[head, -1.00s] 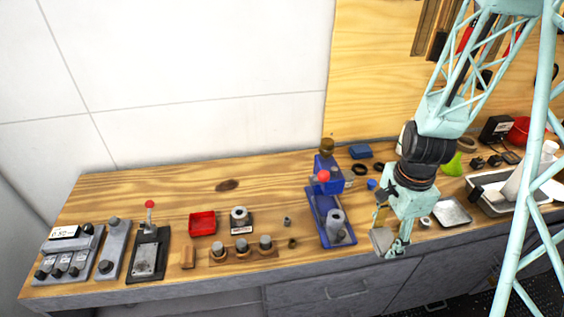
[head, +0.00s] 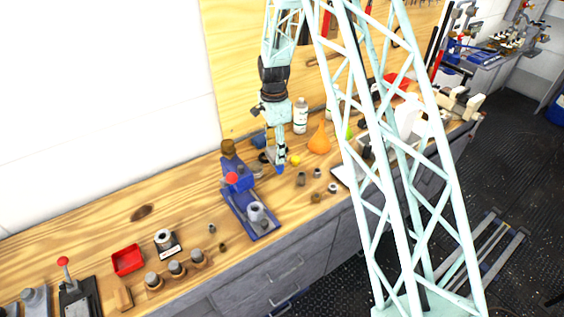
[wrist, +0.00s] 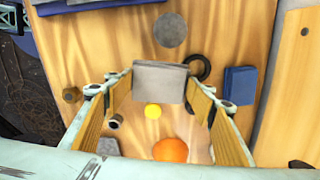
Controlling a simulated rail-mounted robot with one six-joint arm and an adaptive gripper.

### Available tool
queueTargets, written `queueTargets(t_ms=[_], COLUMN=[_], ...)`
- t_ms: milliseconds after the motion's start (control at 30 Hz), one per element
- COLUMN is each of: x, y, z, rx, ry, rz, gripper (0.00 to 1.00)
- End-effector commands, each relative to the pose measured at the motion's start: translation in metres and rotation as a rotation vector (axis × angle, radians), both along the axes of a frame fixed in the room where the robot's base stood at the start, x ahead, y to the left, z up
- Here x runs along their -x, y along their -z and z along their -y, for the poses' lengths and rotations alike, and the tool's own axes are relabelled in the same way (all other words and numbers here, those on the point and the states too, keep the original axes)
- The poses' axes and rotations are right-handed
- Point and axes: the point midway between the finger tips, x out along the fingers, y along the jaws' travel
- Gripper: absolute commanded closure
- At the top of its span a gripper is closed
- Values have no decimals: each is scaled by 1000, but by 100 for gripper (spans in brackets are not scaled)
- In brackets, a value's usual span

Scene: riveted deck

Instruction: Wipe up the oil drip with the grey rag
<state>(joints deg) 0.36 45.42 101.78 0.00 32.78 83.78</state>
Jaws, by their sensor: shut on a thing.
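My gripper (head: 279,168) is low over the bench, just right of the blue vise-like tool. In the wrist view its fingers (wrist: 160,95) are shut on the grey rag (wrist: 160,80), a folded pale grey square spanning the gap between them. The rag is hard to make out in the head view. A round dark grey patch (wrist: 171,29) lies on the wood beyond the rag in the wrist view, apart from it. A dark brown oval mark (head: 141,211) is on the bench at left. I cannot tell which of these marks is the oil drip.
The blue tool (head: 245,205) stands left of my gripper. Black rings (wrist: 198,68) and a blue block (wrist: 240,85) lie near the rag. A yellow ball (head: 295,160), an orange bulb (head: 319,140) and a white bottle (head: 300,115) stand to the right.

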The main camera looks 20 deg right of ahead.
Motion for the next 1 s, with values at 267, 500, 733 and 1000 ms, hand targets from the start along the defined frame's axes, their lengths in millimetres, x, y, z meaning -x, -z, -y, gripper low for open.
queueTargets(t_ms=[267, 500, 733, 1000], x=[-62, -84, -87, -86], y=[-9, -11, -11, -11], z=[-4, -6, -6, -6], rx=[0, 0, 0, 0], ry=[44, 61, 64, 64], rz=[1, -1, 0, 0], gripper=[58, 58, 58, 58])
